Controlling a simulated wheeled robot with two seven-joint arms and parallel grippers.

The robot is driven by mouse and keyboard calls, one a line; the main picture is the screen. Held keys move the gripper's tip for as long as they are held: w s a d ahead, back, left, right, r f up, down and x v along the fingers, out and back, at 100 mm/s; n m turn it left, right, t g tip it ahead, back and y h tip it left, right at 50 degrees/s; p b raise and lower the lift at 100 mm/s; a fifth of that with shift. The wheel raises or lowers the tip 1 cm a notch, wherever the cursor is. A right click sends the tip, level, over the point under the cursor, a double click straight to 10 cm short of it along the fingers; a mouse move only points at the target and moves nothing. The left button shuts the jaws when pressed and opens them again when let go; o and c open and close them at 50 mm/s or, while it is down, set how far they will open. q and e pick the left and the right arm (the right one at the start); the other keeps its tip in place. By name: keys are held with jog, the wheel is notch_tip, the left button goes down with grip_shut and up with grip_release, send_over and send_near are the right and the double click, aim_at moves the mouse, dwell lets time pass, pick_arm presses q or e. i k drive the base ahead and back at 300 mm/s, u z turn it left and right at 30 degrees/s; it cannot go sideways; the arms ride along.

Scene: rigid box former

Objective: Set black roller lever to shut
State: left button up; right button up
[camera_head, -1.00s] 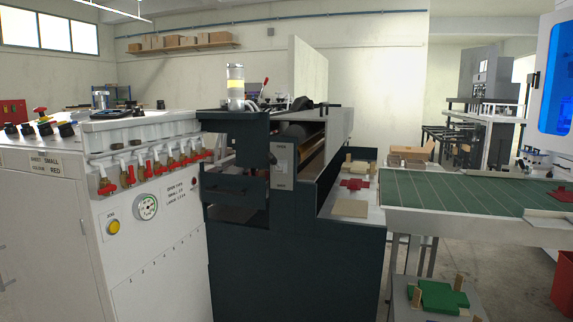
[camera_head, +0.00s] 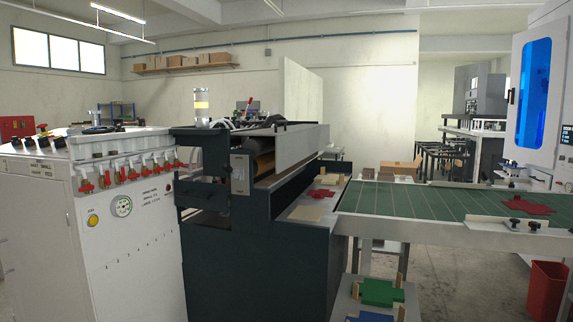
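A dark machine (camera_head: 225,250) stands in the middle of the view, with a dark roller (camera_head: 258,145) under its top cover. A light grey plate (camera_head: 240,175) is fixed to its near corner. A small dark part (camera_head: 228,170) at the plate's left edge may be the black roller lever. It is too small for me to tell its position. Neither of my grippers is in view.
A white cabinet (camera_head: 120,245) with several red-handled valves and a yellow button stands at the left. A green conveyor table (camera_head: 430,205) extends to the right. A red bin (camera_head: 546,290) stands on the floor at the right.

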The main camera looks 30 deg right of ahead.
aim_at(227, 168)
jog(key=z, duration=0.55)
jog(key=i, duration=0.85)
jog(key=z, duration=0.05)
